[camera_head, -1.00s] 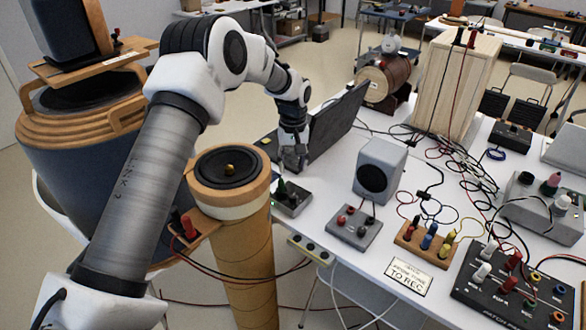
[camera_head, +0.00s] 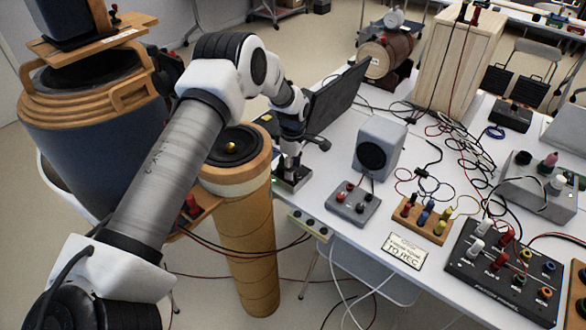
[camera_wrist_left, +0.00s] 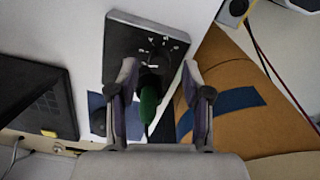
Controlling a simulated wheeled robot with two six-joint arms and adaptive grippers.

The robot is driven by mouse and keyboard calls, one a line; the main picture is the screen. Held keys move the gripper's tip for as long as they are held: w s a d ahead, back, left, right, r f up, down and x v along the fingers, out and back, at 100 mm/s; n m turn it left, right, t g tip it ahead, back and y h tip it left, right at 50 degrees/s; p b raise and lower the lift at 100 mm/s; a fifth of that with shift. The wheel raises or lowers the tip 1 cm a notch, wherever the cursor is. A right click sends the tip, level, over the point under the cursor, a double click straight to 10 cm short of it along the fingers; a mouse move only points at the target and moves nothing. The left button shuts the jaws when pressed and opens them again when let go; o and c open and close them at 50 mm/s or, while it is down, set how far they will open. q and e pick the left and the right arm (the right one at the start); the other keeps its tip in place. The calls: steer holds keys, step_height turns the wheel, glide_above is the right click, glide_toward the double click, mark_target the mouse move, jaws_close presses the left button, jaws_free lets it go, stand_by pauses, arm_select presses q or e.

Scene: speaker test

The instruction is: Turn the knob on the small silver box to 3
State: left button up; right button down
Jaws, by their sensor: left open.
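The small silver box (camera_head: 300,181) sits near the left edge of the white table, partly hidden under my left gripper (camera_head: 291,163). In the left wrist view, the box's dark top face (camera_wrist_left: 122,42) carries small white marks around a dark knob (camera_wrist_left: 153,63); I cannot read its setting. A green upright piece (camera_wrist_left: 148,103) shows between the fingers of my left gripper (camera_wrist_left: 158,82), nearer the camera than the knob. The fingers are open, one on each side of it; I cannot tell whether they touch it. My right gripper is not in view.
A round tan column (camera_head: 250,235) stands close by the table's left edge. A dark upright panel (camera_head: 340,98) stands behind the gripper. A small grey speaker (camera_head: 389,137) and a grey box with red terminals (camera_head: 352,206) are to the right. Cables cover the table's middle.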

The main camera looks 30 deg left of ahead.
arm_select(q)
steer(key=shift+f, duration=0.95)
steer(key=shift+r, duration=0.1)
jaws_close()
steer(key=m, duration=0.3)
jaws_free()
